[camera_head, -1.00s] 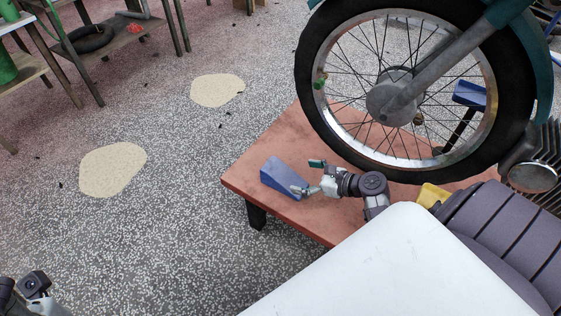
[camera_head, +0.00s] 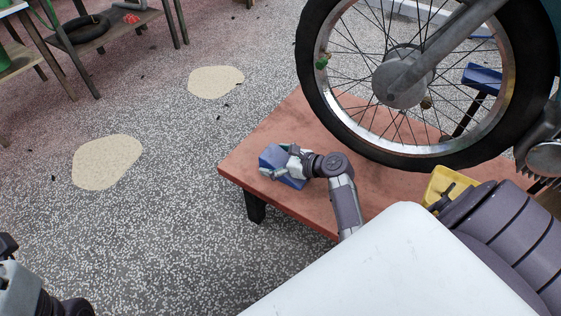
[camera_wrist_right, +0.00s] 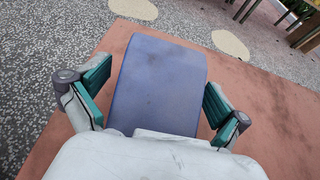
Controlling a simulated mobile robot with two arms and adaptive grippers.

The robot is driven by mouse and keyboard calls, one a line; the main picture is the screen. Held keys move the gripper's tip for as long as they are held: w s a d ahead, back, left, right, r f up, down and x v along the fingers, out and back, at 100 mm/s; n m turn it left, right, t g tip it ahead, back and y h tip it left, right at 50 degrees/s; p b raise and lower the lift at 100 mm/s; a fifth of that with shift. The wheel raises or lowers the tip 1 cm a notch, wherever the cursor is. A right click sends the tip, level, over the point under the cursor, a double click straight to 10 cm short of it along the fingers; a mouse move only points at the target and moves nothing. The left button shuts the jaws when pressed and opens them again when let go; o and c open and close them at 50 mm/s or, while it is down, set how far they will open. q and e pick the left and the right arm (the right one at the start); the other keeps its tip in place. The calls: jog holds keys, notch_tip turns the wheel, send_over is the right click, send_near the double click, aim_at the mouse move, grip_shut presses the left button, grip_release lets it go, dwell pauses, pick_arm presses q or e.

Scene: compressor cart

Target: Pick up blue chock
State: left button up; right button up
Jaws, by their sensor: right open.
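The blue chock (camera_head: 270,156) lies near the left corner of the reddish low platform (camera_head: 240,172) in the head view. It also fills the middle of the right wrist view (camera_wrist_right: 158,82). My right gripper (camera_head: 283,165) is over the chock and hides part of it. In the wrist view its green-padded fingers (camera_wrist_right: 158,95) are open, one on each side of the chock. Gaps show between the pads and the chock's sides. Part of my left arm (camera_head: 30,290) shows at the lower left of the head view; its fingers are not visible.
A motorcycle wheel (camera_head: 402,160) stands on the platform to the right. A yellow object (camera_head: 436,186) lies near my right arm, and another blue piece (camera_head: 482,78) shows behind the wheel. Shelving (camera_head: 110,25) stands at the back left. The speckled floor left of the platform is mostly clear.

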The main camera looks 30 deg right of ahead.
jog(key=shift+r, duration=0.1)
jog(key=c, duration=1.6)
jog(key=shift+r, duration=0.1)
